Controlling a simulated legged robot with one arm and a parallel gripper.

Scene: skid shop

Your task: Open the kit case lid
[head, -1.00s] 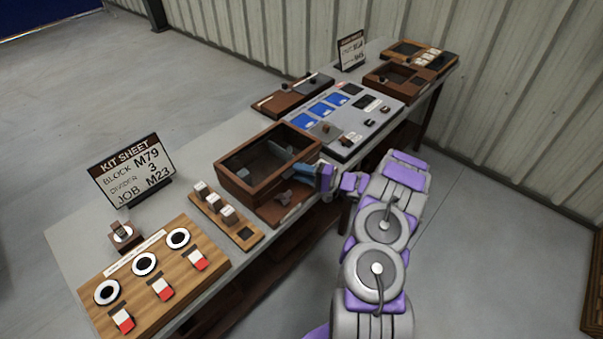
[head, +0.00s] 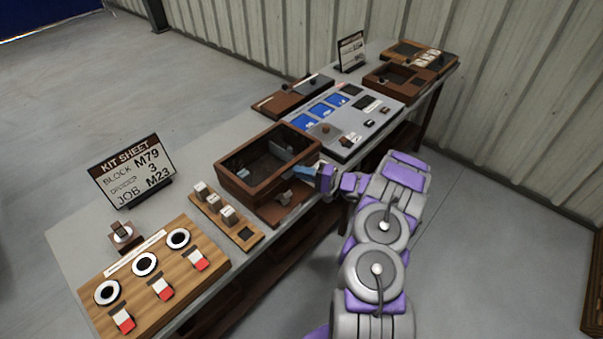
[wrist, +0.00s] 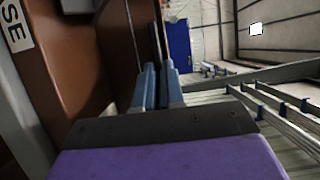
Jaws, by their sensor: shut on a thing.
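The kit case (head: 232,183) is a brown wooden box with a dark interior, standing mid-table. A brown panel with a partly visible label ending in "SE" fills the left of the wrist view (wrist: 75,60). My gripper (head: 303,172) is at the case's right, near side. In the wrist view its two blue fingers (wrist: 158,84) are close together, shut on a thin dark edge that seems to be the case lid's. The fingertips hide most of what they hold. The lid's exact angle is hard to tell.
A wooden strip with several small blocks (head: 228,214) and a board with round dials (head: 145,264) lie left of the case. A grey panel with blue tiles (head: 350,120) lies behind it. A kit sheet sign (head: 132,172) stands at left. Open floor lies right.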

